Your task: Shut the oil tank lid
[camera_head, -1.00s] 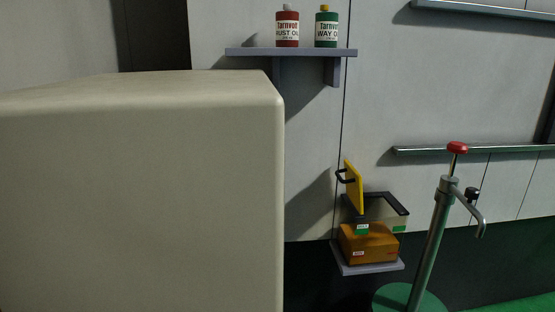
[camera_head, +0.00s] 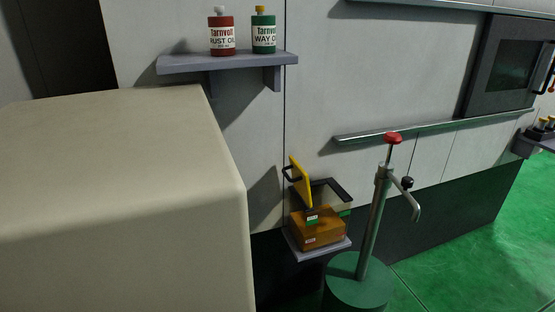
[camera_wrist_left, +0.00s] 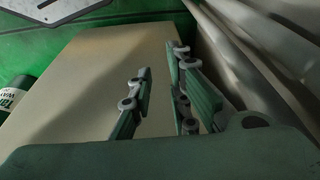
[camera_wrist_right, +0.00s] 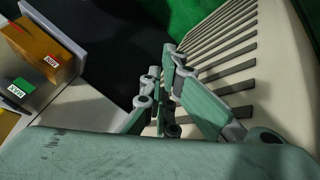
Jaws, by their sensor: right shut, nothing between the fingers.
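The oil tank (camera_head: 318,233) is an amber box with a dark-rimmed open top, on a small grey ledge against the machine wall. Its yellow lid (camera_head: 301,184) stands up, open and leaning, with a dark handle on its outer side. My right gripper (camera_wrist_right: 170,70) is shut and empty, apart from the tank. My left gripper (camera_wrist_left: 160,75) is open and empty above a cream surface. Neither gripper shows in the head view.
A large cream block (camera_head: 110,170) fills the left of the head view. A pump with a red knob (camera_head: 393,138) stands right of the tank on a green base (camera_head: 357,285). A shelf (camera_head: 235,62) above holds a red and a green bottle. Green floor at right is open.

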